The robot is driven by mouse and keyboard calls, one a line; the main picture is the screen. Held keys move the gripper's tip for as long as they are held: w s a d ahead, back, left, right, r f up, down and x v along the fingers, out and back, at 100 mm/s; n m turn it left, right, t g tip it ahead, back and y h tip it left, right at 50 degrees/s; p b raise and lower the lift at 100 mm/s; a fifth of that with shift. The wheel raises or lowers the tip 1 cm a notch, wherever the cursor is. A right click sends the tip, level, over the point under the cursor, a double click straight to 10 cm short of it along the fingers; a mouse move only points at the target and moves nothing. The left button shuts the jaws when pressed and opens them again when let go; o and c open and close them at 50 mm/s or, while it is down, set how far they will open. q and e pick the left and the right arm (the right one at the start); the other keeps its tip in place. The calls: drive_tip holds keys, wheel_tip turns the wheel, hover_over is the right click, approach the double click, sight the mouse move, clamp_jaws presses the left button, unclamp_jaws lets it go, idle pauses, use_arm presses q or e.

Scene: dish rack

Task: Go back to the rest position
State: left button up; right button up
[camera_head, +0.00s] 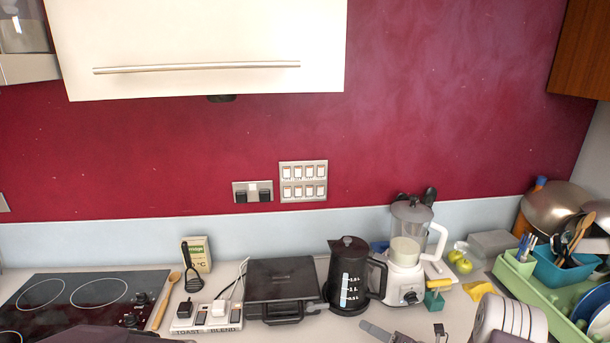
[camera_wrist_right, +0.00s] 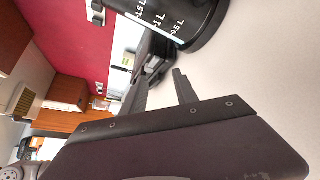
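My right gripper (camera_head: 407,332) is at the bottom edge of the head view, in front of the kettle and blender. Its two fingers stand apart, and nothing shows between them. In the right wrist view the same gripper (camera_wrist_right: 160,88) is open and empty above the pale counter, close to the black kettle's base. A dark part of what looks like my left gripper (camera_head: 95,336) shows at the bottom left of the head view, over the front of the hob. Its fingers cannot be made out.
Along the counter stand a black hob (camera_head: 85,295), a black grill (camera_head: 282,283), a black kettle (camera_head: 347,270), a white blender (camera_head: 405,260) and a green dish rack (camera_head: 545,300). A wooden spoon (camera_head: 160,308) lies beside the hob. Bare counter (camera_head: 320,330) shows in front of the grill.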

drive_tip(key=s+a+r+n+g, duration=0.1)
drive_tip(key=s+a+n+g, duration=0.8)
drive_tip(key=s+a+n, duration=0.4)
drive_tip(key=s+d+n+g+h, duration=0.3)
drive_tip(key=s+n, duration=0.3)
drive_tip(key=n, duration=0.2)
drive_tip(key=s+d+r+n+t+h, duration=0.1)
drive_tip(key=d+n+h, duration=0.6)
drive_tip(key=n, duration=1)
drive_tip(key=s+r, duration=0.1)
drive_tip(key=s, duration=0.1)
drive_tip(key=shift+s+d+r+t+b, duration=0.15)
drive_tip(key=shift+s+r+t+b, duration=0.15)
drive_tip(key=shift+r+t, duration=0.1)
